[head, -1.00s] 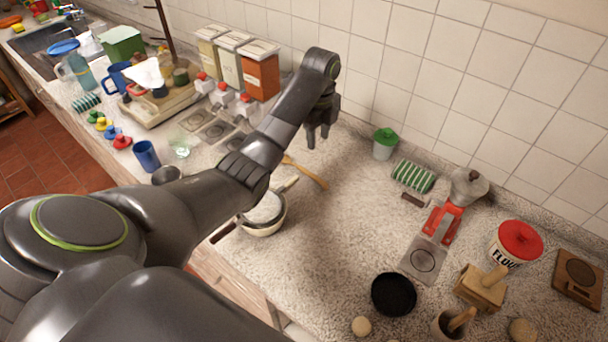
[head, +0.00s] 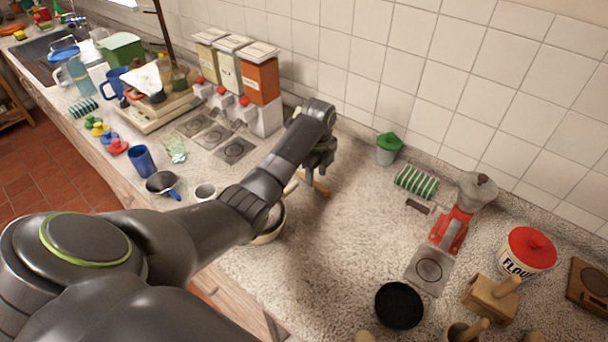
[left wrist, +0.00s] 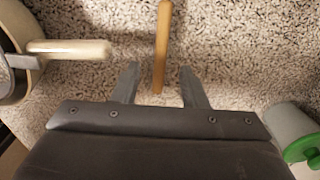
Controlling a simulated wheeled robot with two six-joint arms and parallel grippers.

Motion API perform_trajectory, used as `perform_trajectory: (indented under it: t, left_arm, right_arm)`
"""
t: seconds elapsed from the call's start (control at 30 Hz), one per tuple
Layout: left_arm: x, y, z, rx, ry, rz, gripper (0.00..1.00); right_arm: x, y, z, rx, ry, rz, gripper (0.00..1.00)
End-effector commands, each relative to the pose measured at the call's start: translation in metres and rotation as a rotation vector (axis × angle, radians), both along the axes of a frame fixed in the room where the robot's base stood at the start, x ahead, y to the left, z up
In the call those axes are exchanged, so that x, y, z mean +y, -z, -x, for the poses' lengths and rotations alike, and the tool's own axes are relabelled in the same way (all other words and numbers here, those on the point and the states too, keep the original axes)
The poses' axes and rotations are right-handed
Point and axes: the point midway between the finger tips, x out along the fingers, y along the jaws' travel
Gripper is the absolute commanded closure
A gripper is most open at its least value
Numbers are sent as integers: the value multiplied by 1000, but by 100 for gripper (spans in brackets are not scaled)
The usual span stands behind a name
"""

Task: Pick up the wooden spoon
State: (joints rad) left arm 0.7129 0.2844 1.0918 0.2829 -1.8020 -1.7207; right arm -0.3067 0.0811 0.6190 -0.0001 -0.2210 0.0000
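The wooden spoon (left wrist: 162,45) shows in the left wrist view as a light brown handle running up the picture, its end between my finger lines. In the head view a short part of the spoon (head: 318,186) shows on the counter just below my gripper; the rest is hidden behind my arm. My left gripper (head: 311,178) is open above the counter; in the left wrist view its two fingers (left wrist: 157,88) stand apart, one on each side of the handle. Whether they are level with the handle I cannot tell. My right gripper is not in view.
A pot (head: 270,226) with a pale handle (left wrist: 70,48) stands close to the left of the spoon. A green-lidded jar (head: 388,150) stands by the wall. A black pan (head: 399,305) and a red grinder (head: 452,230) are to the right. The counter between is clear.

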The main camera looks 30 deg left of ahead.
Motion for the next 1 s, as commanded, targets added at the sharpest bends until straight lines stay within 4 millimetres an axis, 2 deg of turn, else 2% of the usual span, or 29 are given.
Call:
perform_trajectory:
  t: [0.03,0.23,1.0]
  left_arm:
    - [0,5,2,4,0,1,61]
    - [0,24,1,0,2,1,61]
    - [0,30,1,-1,1,0,61]
  right_arm:
    - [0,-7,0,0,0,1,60]
    - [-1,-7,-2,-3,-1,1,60]
    - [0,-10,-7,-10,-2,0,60]
